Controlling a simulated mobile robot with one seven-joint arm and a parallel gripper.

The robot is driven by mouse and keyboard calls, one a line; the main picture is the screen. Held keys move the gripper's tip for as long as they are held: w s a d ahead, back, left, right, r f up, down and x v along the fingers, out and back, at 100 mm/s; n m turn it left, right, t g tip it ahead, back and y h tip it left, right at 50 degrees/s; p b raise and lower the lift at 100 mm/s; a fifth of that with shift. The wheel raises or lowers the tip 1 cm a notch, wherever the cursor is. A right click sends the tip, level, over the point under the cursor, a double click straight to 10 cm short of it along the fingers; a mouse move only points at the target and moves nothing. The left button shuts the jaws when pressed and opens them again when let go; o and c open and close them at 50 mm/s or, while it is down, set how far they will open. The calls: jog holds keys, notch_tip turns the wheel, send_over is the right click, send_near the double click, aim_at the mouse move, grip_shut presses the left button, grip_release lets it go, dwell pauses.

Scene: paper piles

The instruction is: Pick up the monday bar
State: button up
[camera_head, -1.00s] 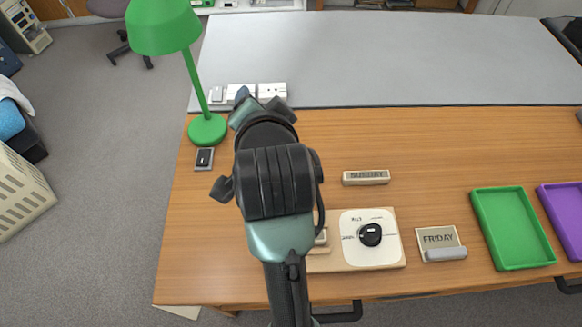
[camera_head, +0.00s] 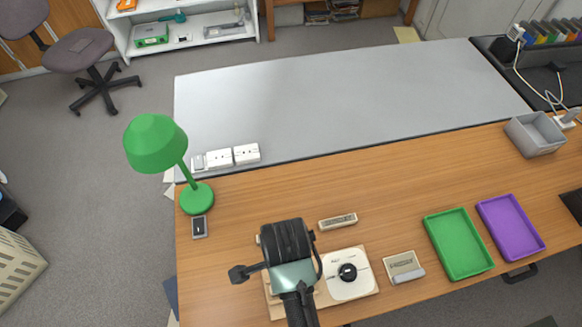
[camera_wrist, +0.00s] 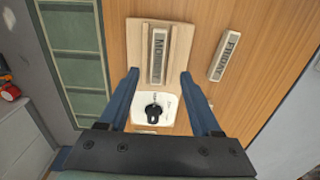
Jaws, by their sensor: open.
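The monday bar (camera_wrist: 158,55) is a pale bar with dark lettering. In the wrist view it lies on a light wooden board (camera_wrist: 180,50), above a white dial plate (camera_wrist: 141,105) with a black knob. My gripper (camera_wrist: 159,74) is open and empty, its two blue fingers spread to the left and right of the bar's lower end. I cannot tell how high the fingers are above it. In the head view my arm hides the bar and the fingertips; the dial plate (camera_head: 365,284) shows just right of the arm.
Another lettered bar (camera_wrist: 224,55) lies right of the board in the wrist view. In the head view, a bar (camera_head: 338,221) lies behind the dial, a FRIDAY holder (camera_head: 403,266) and green (camera_head: 460,243) and purple (camera_head: 511,226) trays right. A green lamp (camera_head: 196,198) stands left.

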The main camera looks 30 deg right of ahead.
notch_tip(320, 180, down, 4)
jog(key=shift+r, duration=0.25)
jog(key=f, duration=0.2)
jog(key=a+f, duration=0.1)
jog(key=f, duration=0.2)
jog(key=shift+s+f, duration=0.2)
grip_shut()
jog(key=shift+f, duration=0.1)
dwell(1.0)
